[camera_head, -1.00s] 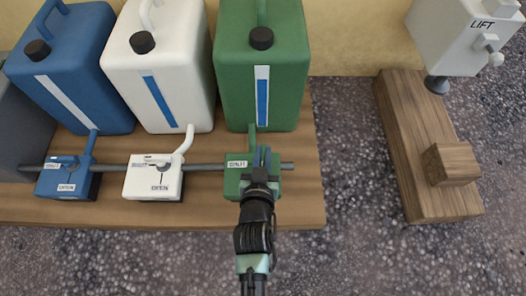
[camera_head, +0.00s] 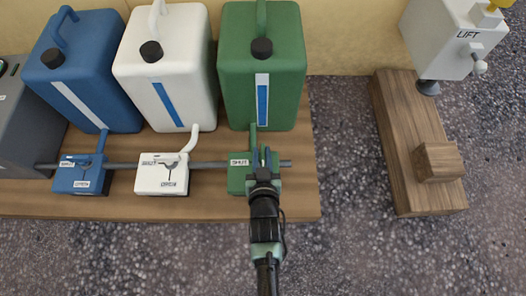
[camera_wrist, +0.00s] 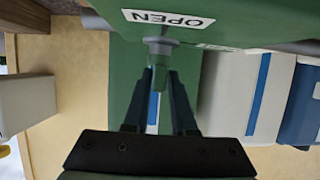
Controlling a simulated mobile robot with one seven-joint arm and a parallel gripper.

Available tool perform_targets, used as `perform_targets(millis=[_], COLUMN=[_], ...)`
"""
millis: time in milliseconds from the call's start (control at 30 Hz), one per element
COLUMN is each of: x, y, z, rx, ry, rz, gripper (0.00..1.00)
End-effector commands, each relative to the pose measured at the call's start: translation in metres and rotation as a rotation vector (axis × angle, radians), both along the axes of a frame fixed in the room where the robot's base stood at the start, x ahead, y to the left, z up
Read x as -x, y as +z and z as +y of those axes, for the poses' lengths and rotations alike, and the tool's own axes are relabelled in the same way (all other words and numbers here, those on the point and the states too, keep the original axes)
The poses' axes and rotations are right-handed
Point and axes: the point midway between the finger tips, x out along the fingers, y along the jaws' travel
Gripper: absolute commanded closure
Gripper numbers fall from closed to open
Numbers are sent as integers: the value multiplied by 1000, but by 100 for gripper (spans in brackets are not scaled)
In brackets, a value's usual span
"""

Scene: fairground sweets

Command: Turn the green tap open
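The green tap (camera_head: 238,178) is a green block on the grey pipe, below the green canister. A SHUT label shows on its face in the head view, and an OPEN label in the wrist view. My gripper (camera_head: 262,158) is at this tap, reaching in from the front. In the wrist view the tap's short handle (camera_wrist: 159,77) sticks out between the fingertips of my gripper (camera_wrist: 161,80), which close in on both its sides. In the head view my gripper covers the handle and the tap's right part.
The white tap (camera_head: 160,178) and blue tap (camera_head: 80,178) sit on the pipe to the left. Blue (camera_head: 82,80), white (camera_head: 175,70) and green (camera_head: 262,80) canisters stand behind. A LIFT box (camera_head: 450,40) and wooden block (camera_head: 405,140) are at right.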

Motion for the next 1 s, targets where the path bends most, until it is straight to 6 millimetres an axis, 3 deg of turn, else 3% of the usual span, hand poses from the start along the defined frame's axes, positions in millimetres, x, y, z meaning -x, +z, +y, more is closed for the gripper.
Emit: perform_targets(millis=[33,100,533,1000], x=[1,0,8,94], y=[-1,0,7,44], z=[0,0,-4,-3], rx=[0,0,0,0], ry=[1,-1,-6,-4], rz=[2,1,0,3], gripper=[67,55,55,55])
